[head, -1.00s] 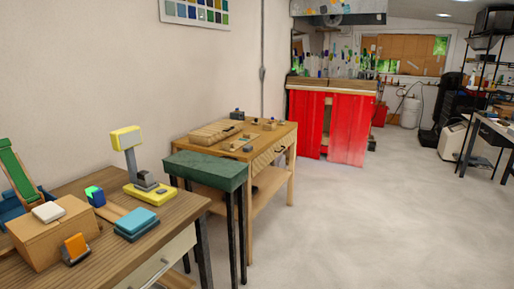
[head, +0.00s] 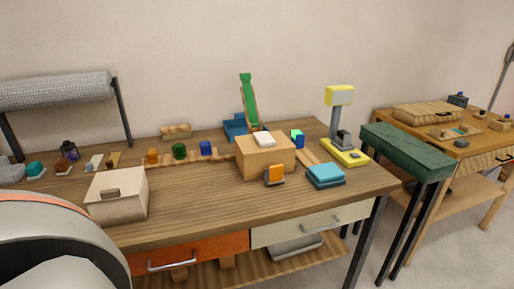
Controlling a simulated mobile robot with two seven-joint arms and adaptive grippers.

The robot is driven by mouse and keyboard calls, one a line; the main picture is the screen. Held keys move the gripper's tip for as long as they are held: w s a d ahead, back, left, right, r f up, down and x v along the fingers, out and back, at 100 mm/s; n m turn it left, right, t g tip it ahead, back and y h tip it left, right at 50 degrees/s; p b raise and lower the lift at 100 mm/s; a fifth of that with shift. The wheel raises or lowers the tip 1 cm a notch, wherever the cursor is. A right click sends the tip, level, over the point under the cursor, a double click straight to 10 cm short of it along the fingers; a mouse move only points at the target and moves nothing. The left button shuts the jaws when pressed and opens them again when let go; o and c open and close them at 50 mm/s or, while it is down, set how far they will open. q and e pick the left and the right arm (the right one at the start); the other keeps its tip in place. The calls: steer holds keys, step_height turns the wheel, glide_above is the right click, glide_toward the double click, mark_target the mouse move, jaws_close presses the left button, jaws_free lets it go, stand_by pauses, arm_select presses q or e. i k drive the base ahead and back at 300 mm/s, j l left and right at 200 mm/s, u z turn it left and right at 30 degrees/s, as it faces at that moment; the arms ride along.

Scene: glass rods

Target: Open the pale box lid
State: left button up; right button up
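A pale wooden box (head: 117,203) stands at the front left of the wooden workbench. Its pale lid (head: 112,185) lies closed on top, with a dark slot-like grip in it. A rounded white and grey part of my own body covers the lower left corner, just in front of the box. Neither of my grippers is in view.
A brown box (head: 262,160) with a white block, an orange item (head: 275,174), a blue stack (head: 326,174) and a yellow stand (head: 345,155) fill the bench's right half. The bench right of the pale box is clear.

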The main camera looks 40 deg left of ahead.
mark_target(106, 185)
steer(key=u, duration=1.2)
